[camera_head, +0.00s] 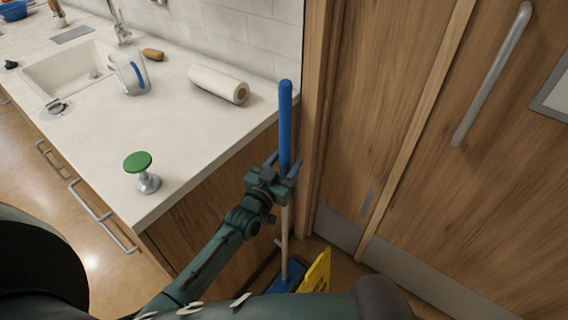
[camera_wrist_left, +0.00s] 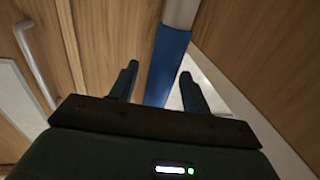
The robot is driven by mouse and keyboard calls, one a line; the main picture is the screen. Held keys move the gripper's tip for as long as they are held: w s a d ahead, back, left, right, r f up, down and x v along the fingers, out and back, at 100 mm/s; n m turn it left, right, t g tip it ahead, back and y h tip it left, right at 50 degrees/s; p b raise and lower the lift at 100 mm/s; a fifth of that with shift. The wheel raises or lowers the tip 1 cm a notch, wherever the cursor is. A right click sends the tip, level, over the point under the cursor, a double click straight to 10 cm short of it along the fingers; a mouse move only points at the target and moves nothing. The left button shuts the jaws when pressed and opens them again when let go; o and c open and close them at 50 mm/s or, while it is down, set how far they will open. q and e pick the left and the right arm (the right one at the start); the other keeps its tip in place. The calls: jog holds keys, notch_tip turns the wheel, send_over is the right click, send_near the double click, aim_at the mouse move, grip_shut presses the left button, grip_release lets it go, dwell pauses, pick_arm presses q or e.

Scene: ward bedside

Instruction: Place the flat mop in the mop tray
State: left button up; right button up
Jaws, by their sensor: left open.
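The flat mop (camera_head: 286,125) stands nearly upright between the counter's end and the wooden door, with a blue grip on top and a pale pole below. My left gripper (camera_head: 283,163) is at the lower part of the blue grip, with its fingers apart. In the left wrist view the mop's blue grip (camera_wrist_left: 168,62) runs between the two open fingers of my left gripper (camera_wrist_left: 159,72), with a gap beside them. A blue piece (camera_head: 288,275) lies on the floor at the pole's foot; I cannot tell mop head from mop tray there. My right gripper is out of view.
A yellow panel (camera_head: 318,272) stands on the floor close to the pole's foot. The white counter (camera_head: 190,130) at left holds a paper roll (camera_head: 218,84), a green-topped object (camera_head: 138,163) and a spray-like bottle (camera_head: 128,74). The wooden door (camera_head: 440,170) bounds the right.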

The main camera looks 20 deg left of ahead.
pick_arm(q)
jog(key=shift+r, duration=0.25)
jog(key=s+a, duration=0.2)
jog(key=s, duration=0.9)
jog(key=s+d+f+g, duration=0.2)
jog(key=s+f+g, duration=0.1)
jog(key=s, duration=0.4)
jog(key=s+d+f+g, duration=0.2)
jog(key=s+f+g, duration=0.2)
jog(key=s, duration=0.3)
jog(key=shift+s+f+m, duration=0.3)
jog(key=shift+f+m, duration=0.05)
jog(key=shift+m, duration=0.05)
